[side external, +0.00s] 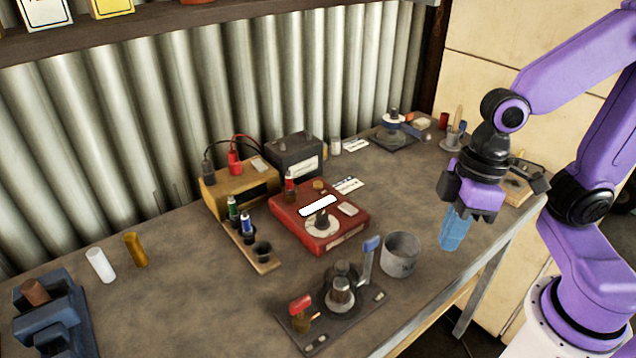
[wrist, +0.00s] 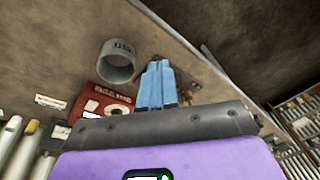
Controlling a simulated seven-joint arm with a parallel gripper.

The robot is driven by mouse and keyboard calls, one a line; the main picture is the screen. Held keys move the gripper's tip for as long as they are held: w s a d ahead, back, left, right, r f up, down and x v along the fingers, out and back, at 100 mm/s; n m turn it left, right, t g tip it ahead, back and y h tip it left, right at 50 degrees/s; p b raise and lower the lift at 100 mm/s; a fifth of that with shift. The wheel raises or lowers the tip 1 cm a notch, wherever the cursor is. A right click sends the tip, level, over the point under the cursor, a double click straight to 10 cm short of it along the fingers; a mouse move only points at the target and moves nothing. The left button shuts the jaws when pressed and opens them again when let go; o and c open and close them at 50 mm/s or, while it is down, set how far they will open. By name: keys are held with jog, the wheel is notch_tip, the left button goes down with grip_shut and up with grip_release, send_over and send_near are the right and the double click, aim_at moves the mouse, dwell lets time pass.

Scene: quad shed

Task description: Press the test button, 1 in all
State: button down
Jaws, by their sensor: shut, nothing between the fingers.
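A red box (side external: 323,232) stands on the middle of the bench. I cannot tell which part is the test button. In the wrist view the red box (wrist: 112,97) shows partly, cut off by my gripper body. My gripper (side external: 453,246) has blue fingers, shut and empty, pointing down near the bench's right front edge, well right of the red box. The fingers also show in the wrist view (wrist: 158,66).
A grey metal cup (side external: 400,255) stands between my gripper and the red box; it also shows in the wrist view (wrist: 117,62). A dark plate with a blue-handled lever (side external: 371,248) is at the front. A yellow box (side external: 238,193) and black battery (side external: 294,157) stand behind.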

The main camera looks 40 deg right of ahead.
jog(key=w+a+m, duration=0.1)
jog(key=w, duration=0.2)
jog(key=w+a+m+t+y, duration=0.1)
jog(key=w+a, duration=0.1)
jog(key=w+a+m+y, duration=0.1)
jog(key=w+a+m, duration=0.1)
jog(key=w, duration=0.1)
jog(key=shift+w+a+r, duration=0.2)
jog(key=shift+w+r, duration=0.05)
jog(key=shift+w, duration=0.1)
jog(key=m+t+h, duration=0.3)
jog(key=m+t, duration=0.5)
jog(key=m, duration=0.6)
send_over(322, 185)
jog(key=shift+a+r, duration=0.1)
jog(key=shift+r, duration=0.35)
jog(key=shift+f, duration=0.2)
jog(key=shift+f, duration=4.2)
jog(key=shift+f, duration=0.15)
jog(key=shift+f, duration=0.3)
